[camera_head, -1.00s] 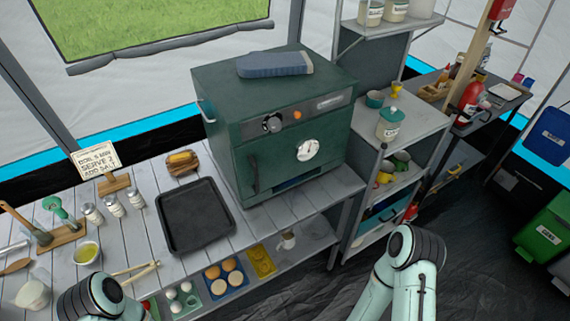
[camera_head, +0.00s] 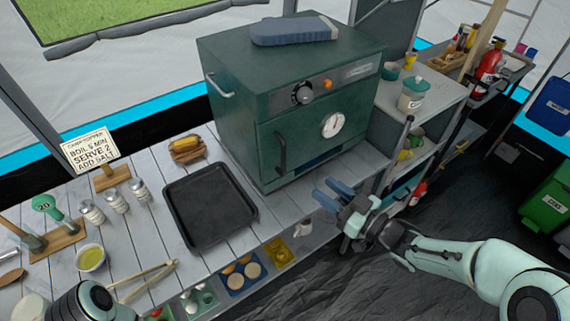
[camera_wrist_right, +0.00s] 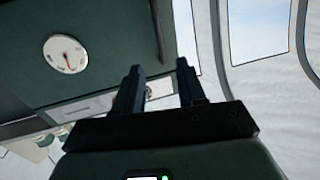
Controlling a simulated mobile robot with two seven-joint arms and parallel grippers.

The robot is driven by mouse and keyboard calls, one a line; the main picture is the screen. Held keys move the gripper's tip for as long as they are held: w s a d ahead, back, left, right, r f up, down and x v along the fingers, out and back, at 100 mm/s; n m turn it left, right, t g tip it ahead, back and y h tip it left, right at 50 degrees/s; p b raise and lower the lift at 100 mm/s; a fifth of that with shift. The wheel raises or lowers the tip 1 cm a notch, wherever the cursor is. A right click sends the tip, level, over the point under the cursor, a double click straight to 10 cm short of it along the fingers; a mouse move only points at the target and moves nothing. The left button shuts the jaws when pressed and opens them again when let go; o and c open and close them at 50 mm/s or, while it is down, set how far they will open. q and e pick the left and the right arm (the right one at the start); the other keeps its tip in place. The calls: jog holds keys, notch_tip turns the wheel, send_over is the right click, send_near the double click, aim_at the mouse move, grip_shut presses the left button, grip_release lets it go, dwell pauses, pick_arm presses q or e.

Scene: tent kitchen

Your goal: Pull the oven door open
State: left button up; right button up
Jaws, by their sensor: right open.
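The dark green oven (camera_head: 240,110) stands on the wooden counter, and its front door (camera_head: 345,107) looks shut. A dark vertical handle (camera_head: 280,153) is at the door's left side, and a round white dial (camera_head: 332,125) is at its right. My right gripper (camera_head: 324,190) is open and empty, in front of the oven, low and to the right of the handle, apart from it. In the right wrist view, the open fingers (camera_wrist_right: 158,66) point toward the oven front, with the dial (camera_wrist_right: 65,54) to their left and the handle (camera_wrist_right: 160,32) above them. My left gripper is out of frame.
A black tray (camera_head: 208,205) lies on the counter left of the oven. A blue-grey object (camera_head: 294,31) lies on the oven top. A shelf unit (camera_head: 432,100) with jars stands to the right. The dark floor (camera_head: 300,285) in front is clear.

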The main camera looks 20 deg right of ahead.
aim_at(285, 161)
jog(key=x, duration=1.2)
jog(key=shift+w+a, duration=0.1)
jog(key=shift+w, duration=0.1)
grip_shut()
